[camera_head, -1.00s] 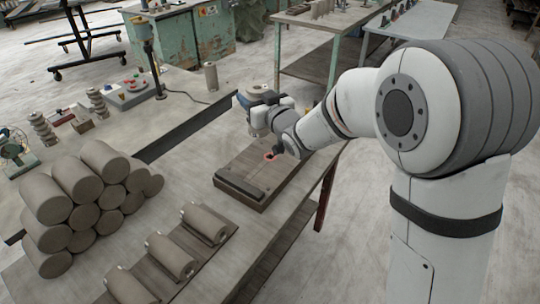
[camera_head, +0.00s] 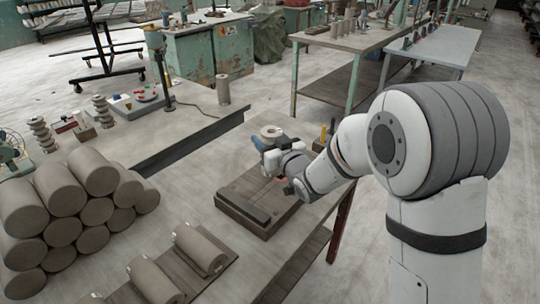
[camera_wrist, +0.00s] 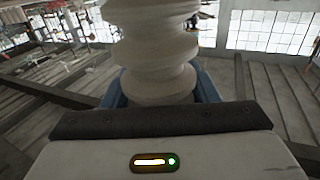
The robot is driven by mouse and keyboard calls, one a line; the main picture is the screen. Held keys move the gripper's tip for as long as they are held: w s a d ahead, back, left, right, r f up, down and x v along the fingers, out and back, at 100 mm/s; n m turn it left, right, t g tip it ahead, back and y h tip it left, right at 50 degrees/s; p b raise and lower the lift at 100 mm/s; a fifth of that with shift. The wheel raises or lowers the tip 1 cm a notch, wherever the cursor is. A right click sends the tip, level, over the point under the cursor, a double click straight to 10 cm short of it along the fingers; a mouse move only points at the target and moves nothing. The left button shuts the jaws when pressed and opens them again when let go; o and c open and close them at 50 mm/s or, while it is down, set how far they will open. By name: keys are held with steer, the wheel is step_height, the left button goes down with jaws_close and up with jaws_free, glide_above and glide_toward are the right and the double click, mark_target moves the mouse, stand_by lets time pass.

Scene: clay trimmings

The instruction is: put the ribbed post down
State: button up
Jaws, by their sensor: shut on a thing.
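The ribbed post (camera_wrist: 150,55) is pale and thickly ribbed, and it fills the upper middle of the wrist view. My gripper (camera_head: 265,145) is shut on it, with blue fingers showing on both sides of its lower part. In the head view the pale round top of the post (camera_head: 271,131) shows above the gripper, over the table behind the wooden board (camera_head: 232,211). The post looks roughly upright. Its lower end is hidden by my gripper, so I cannot tell whether it touches anything.
Two other ribbed posts (camera_head: 41,133) (camera_head: 102,110) stand at the far left.

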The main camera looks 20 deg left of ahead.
steer(key=shift+d+f, duration=0.15)
steer(key=shift+f, duration=1.8)
steer(key=shift+f+b, duration=0.2)
steer(key=shift+b, duration=0.1)
steer(key=o, duration=1.4)
steer(key=shift+r, duration=0.1)
steer(key=shift+s+d, duration=0.1)
steer(key=v, duration=1.1)
steer(key=shift+s+d+r+b, duration=0.1)
steer(key=shift+s+d+b, duration=0.15)
steer(key=shift+b, duration=0.1)
